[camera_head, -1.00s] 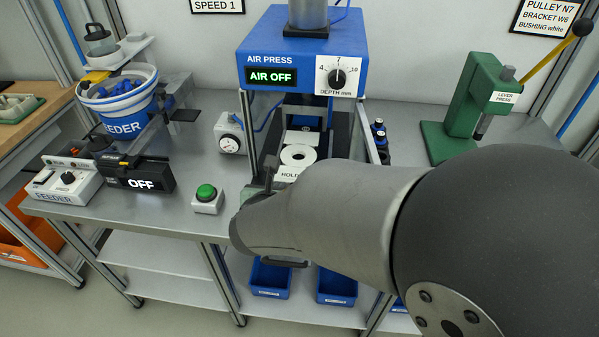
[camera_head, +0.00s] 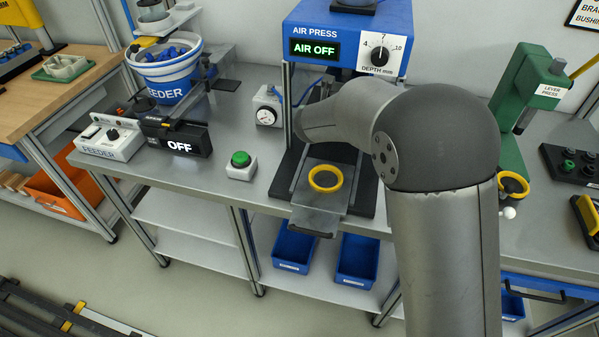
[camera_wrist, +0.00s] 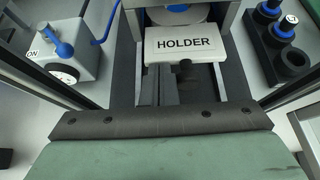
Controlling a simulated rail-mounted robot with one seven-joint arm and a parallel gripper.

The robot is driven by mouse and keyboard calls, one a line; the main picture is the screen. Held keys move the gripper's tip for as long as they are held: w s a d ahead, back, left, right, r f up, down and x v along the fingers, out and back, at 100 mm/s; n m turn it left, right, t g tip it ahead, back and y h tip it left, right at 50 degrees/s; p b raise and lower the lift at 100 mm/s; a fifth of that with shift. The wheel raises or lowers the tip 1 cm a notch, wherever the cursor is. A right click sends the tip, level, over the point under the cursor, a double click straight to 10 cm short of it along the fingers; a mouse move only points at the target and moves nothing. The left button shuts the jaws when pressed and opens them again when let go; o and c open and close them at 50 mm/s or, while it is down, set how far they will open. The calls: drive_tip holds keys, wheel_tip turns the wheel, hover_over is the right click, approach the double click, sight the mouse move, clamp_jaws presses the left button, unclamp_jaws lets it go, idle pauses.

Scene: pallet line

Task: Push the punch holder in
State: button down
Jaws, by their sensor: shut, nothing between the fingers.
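The punch holder (camera_wrist: 187,45) is a white plate labelled HOLDER, seen in the wrist view between the posts of the air press. A pale round part sits just behind its label. In the head view my arm hides the holder. My gripper (camera_wrist: 167,82) is shut and empty in the wrist view, with its dark fingers pointing at the front of the holder. Whether they touch it I cannot tell. In the head view the gripper is hidden behind my arm. The blue air press (camera_head: 349,38) shows AIR OFF.
Below the holder, a slide (camera_head: 318,205) with a yellow ring (camera_head: 325,178) sticks out over the table edge. A green button (camera_head: 241,160) and the feeder (camera_head: 175,138), showing OFF, stand left. The green lever press (camera_head: 530,95) stands right. A gauge unit (camera_wrist: 68,55) is beside the press.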

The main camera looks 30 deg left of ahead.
drive_tip(key=shift+w+d+r, duration=0.1)
drive_tip(key=shift+w+r, duration=0.2)
